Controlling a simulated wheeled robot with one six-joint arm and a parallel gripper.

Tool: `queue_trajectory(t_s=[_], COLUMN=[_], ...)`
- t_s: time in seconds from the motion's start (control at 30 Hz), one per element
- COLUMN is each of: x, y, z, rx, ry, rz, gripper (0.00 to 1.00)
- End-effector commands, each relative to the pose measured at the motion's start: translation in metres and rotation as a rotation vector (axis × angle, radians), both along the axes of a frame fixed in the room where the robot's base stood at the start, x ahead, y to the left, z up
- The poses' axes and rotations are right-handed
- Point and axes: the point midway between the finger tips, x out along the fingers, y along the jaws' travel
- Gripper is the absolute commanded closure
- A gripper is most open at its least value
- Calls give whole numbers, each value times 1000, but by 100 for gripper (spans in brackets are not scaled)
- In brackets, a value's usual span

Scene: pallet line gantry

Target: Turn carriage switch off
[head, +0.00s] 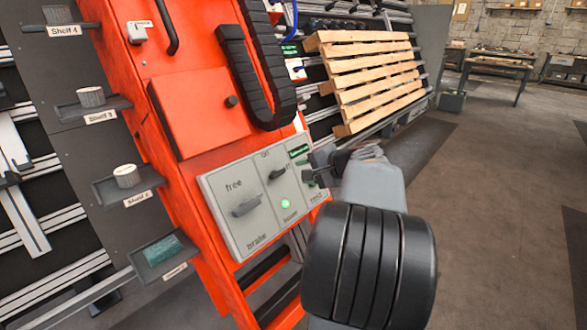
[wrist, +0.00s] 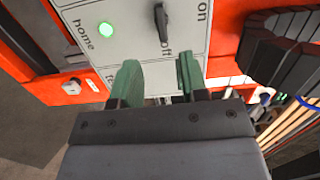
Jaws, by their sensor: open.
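The carriage switch (head: 278,173) is a black lever knob on the grey control panel (head: 224,187), in the upper middle of the panel. In the wrist view the knob (wrist: 161,22) stands upright in the picture. Its lower end is beside the word "off", and "on" is printed to its right. I cannot tell which end is the pointer. My gripper (head: 306,165) is at the panel's right side. In the wrist view its two green fingers (wrist: 158,76) are apart and empty, just below the knob and not around it.
A lit green lamp (head: 285,204), labelled "home", is below the switch. A black cable chain (head: 245,75) hangs above on the orange gantry (head: 195,65). A wooden pallet (head: 365,78) leans behind. Open floor lies right.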

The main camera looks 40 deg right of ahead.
Motion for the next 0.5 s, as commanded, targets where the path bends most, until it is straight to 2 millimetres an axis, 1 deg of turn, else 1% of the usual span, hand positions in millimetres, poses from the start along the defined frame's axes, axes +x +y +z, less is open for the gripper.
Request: queue_trajectory(t_s=[0.03,0.2,0.5], x=[-5,-15,-17], y=[-2,-4,-4], z=[4,8,9], rx=[-1,0,1], ry=[0,0,0], rz=[-3,-1,0], gripper=[60,60,60])
